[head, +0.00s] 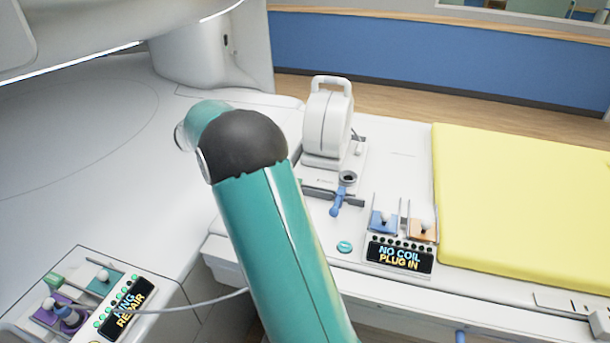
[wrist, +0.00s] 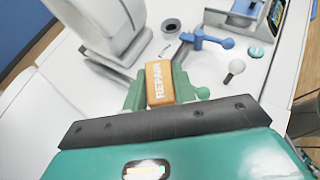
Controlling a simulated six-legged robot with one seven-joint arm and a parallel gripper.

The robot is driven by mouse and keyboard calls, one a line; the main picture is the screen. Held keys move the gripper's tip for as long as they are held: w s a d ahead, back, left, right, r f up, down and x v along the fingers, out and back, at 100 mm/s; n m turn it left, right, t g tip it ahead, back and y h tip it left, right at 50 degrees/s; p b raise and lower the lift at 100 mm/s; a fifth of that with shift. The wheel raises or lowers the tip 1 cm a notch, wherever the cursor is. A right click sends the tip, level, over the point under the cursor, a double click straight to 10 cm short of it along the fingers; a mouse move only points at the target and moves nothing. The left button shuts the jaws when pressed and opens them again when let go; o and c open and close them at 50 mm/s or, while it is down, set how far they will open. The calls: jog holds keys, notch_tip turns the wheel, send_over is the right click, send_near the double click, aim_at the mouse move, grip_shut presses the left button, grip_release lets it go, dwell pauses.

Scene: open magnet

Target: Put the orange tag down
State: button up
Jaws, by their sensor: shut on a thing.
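The orange tag (wrist: 160,83), a small block lettered "REPAIR", sits between the green fingers of my gripper (wrist: 160,92) in the wrist view. My gripper is shut on it. The tag is over the white table surface (wrist: 205,75), near the base of the white coil-shaped device (wrist: 110,25). I cannot tell whether it touches the surface. In the head view my own teal arm hides my gripper and the tag.
The head view shows a "NO COIL PLUG IN" panel (head: 400,257), a yellow pad (head: 520,205), and a "REPAIR" panel (head: 128,306) at lower left.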

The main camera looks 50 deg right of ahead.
jog(key=r+m+g, duration=0.1)
jog(key=s+m+g+y, duration=0.1)
jog(key=shift+a+r+m, duration=0.1)
jog(key=shift+r+m, duration=0.25)
jog(key=shift+m, duration=0.05)
jog(key=shift+s+g+y, duration=0.1)
jog(key=shift+g+y, duration=0.3)
jog(key=d+f, duration=0.4)
jog(key=d, duration=0.4)
send_over(305, 175)
jog(key=a, duration=0.1)
notch_tip(305, 175, down, 4)
jog(key=shift+a+f, duration=0.1)
jog(key=shift+f, duration=0.1)
jog(key=shift+d+f, duration=0.35)
jog(key=shift+f, duration=0.1)
jog(key=shift+d+f, duration=0.15)
jog(key=shift+f, duration=0.75)
jog(key=shift+d+f, duration=0.1)
jog(key=shift+f, duration=0.75)
jog(key=shift+f, duration=0.1)
jog(key=o, duration=0.6)
jog(key=shift+o, duration=0.6)
